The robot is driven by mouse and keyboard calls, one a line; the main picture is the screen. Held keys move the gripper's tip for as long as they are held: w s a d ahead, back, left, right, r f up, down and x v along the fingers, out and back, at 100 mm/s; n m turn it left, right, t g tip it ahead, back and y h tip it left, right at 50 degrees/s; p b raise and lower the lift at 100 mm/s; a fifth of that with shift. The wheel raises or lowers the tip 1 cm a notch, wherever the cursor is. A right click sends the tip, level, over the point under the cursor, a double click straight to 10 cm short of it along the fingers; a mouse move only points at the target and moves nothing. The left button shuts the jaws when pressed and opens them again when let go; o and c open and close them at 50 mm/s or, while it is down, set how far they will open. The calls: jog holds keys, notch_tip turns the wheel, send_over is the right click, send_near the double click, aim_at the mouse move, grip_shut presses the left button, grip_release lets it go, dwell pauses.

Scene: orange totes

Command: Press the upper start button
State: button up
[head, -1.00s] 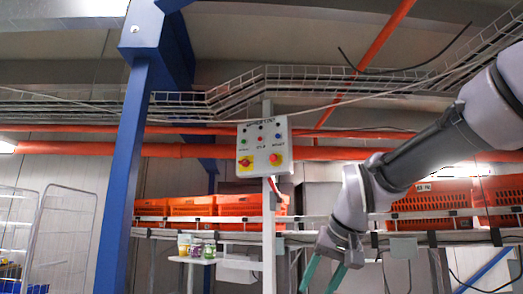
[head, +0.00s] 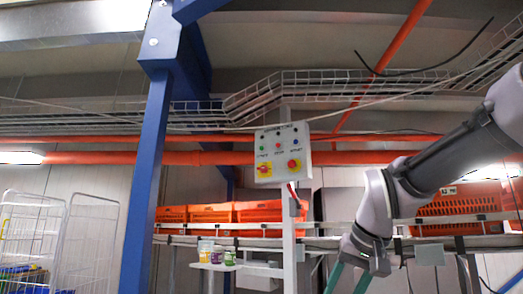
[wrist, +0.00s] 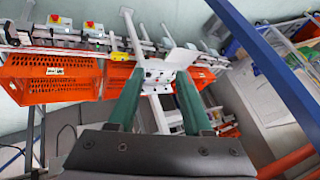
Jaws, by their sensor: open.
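A white control panel (head: 283,152) is mounted on a white post in the middle of the head view. Its upper part carries small green, red and blue buttons; the labels are too small to read clearly. A green button (head: 262,147) sits at the upper left. Below are a red knob on yellow at left and a red button on yellow at right. My gripper (head: 348,281) is below and right of the panel, pointing down, apart from it. In the wrist view, its two green fingers (wrist: 158,98) are spread and empty.
Orange totes (head: 208,213) stand on a rack behind the post. A blue pillar (head: 148,180) rises left of the panel. A small shelf with jars (head: 217,256) is lower left of the post. The space directly in front of the panel looks clear.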

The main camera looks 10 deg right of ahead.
grip_shut()
dwell(1.7)
